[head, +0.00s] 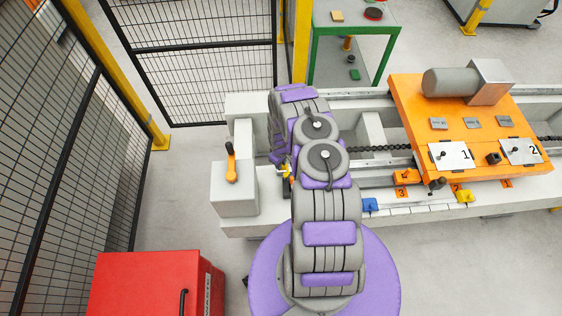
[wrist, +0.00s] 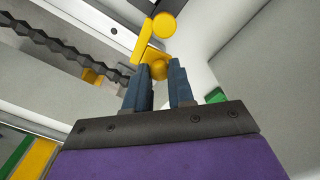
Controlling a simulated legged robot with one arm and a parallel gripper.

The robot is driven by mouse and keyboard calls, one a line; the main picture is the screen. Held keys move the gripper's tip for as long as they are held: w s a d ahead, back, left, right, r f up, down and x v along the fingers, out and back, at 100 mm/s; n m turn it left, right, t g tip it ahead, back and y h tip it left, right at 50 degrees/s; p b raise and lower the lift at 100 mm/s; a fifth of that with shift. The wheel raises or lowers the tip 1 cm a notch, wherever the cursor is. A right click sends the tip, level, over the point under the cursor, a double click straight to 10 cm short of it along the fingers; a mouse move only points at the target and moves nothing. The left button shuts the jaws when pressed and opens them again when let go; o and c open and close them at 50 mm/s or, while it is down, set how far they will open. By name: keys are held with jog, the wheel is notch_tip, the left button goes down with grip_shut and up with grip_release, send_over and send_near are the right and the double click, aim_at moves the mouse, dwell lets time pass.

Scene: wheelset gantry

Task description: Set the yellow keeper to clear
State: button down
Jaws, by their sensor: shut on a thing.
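The yellow keeper (wrist: 153,48) is in the upper middle of the wrist view, with a flat plate, a round disc at its far end and a ball-shaped knob at its near end. My gripper (wrist: 165,72) has its two blue fingers on either side of the knob and is shut on it. In the head view a small piece of yellow (head: 285,170) shows at the left of my arm, beside the end of the machine bed. My arm hides most of the gripper and keeper there, and I cannot read the keeper's setting.
A grey block with an orange lever (head: 231,163) stands just left of the arm. An orange carriage (head: 412,98) with plates 1 and 2 sits on the bed to the right. A red bin (head: 140,285) is at lower left, and mesh fencing (head: 200,60) stands behind.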

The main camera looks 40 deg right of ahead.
jog(key=shift+s, duration=0.1)
dwell(0.3)
jog(key=c, duration=1)
grip_release()
jog(key=shift+o, duration=0.2)
notch_tip(320, 180, up, 17)
jog(key=p, duration=0.2)
jog(key=shift+d+r, duration=0.1)
